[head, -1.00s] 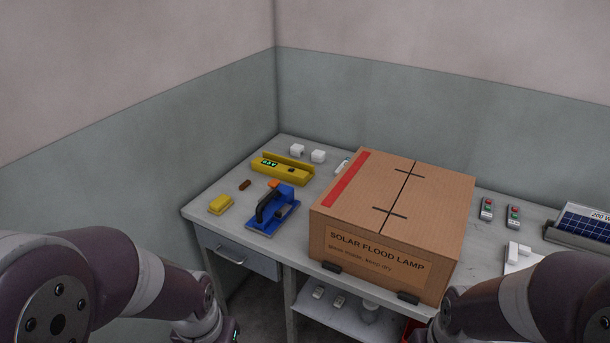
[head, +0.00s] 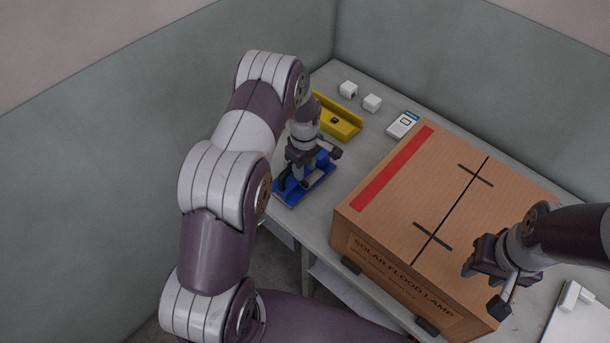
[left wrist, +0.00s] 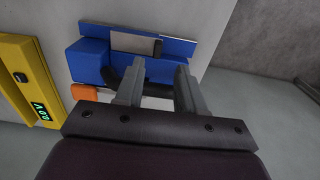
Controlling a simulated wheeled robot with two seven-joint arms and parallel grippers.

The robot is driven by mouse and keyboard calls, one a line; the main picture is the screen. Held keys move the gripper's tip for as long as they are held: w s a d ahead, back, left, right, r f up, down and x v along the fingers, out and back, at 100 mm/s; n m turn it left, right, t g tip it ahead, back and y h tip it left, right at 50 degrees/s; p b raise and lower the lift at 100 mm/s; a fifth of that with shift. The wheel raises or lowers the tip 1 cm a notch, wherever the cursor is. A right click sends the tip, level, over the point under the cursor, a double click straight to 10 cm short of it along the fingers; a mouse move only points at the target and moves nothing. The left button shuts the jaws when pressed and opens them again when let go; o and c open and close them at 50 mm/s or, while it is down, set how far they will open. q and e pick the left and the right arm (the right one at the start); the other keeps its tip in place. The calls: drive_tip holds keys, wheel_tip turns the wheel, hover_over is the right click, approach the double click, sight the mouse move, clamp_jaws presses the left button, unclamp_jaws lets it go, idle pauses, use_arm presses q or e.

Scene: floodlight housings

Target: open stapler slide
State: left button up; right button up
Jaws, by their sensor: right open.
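The blue stapler (head: 290,192) sits near the front left of the table, largely covered by my left gripper (head: 306,176) in the head view. In the left wrist view it shows as a blue body (left wrist: 92,60) with a metal plate, a dark bar and an orange part (left wrist: 84,92). My left gripper (left wrist: 158,80) is close over it, fingers apart, with the dark bar passing behind them. I see nothing clamped between them; contact is unclear. My right gripper (head: 485,287) is open and empty over the front right of the carton.
A large carton (head: 400,205) marked SOLAR FLOOD LAMP stands right of the stapler. Two white blocks (head: 372,103) and a white device (head: 403,125) are farther back. Walls close off the left and back.

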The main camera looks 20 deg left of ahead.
sight(305, 182)
use_arm(q)
drive_tip(key=f, duration=0.5)
drive_tip(key=shift+w+f+p, duration=0.25)
drive_tip(key=shift+f+p, duration=0.05)
drive_tip(key=shift+p, duration=0.1)
drive_tip(key=shift+s+f, duration=0.1)
drive_tip(key=shift+f, duration=0.4)
clamp_jaws()
idle(0.5)
